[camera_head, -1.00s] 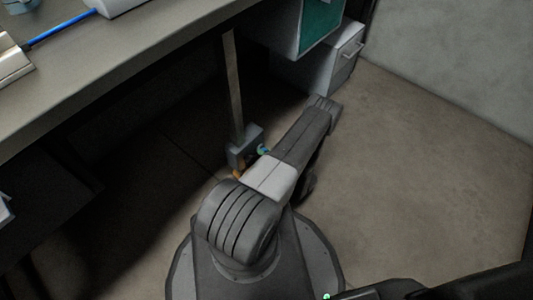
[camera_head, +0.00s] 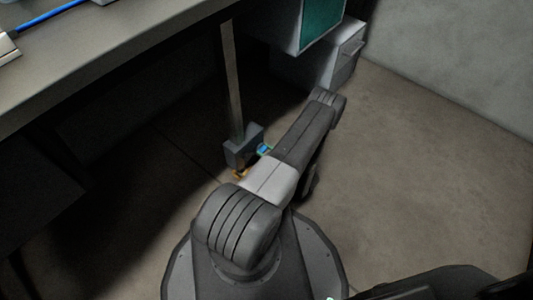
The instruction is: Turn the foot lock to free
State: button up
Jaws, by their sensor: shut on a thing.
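A grey box (camera_head: 240,149) sits at the foot of the upright metal post (camera_head: 233,85) under the bench. A small orange part (camera_head: 240,174), which looks like the foot lock's lever, shows low at the box's front. My arm reaches forward over the floor and folds back down toward the box. Only a small dark part of my gripper (camera_head: 252,158) shows, close beside the box, with a blue-green bit near it. It is shut on the foot lock. My own forearm hides most of the gripper, and the lock's setting cannot be read.
The bench top (camera_head: 90,65) overhangs on the left, with a blue cable (camera_head: 45,25) on it. A grey drawer cabinet (camera_head: 335,60) and a teal-fronted unit (camera_head: 318,22) stand behind my arm. The floor (camera_head: 430,170) on the right is clear.

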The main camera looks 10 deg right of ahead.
jog(key=shift+n, duration=0.4)
jog(key=o, duration=1)
jog(key=p+v, duration=0.2)
jog(key=v, duration=1.1)
jog(key=shift+s+d, duration=0.25)
jog(key=shift+s, duration=0.05)
jog(key=b+x, duration=0.2)
jog(key=x, duration=1.1)
jog(key=shift+w+a, duration=0.25)
jog(key=shift+w, duration=0.05)
jog(key=shift+d, duration=0.1)
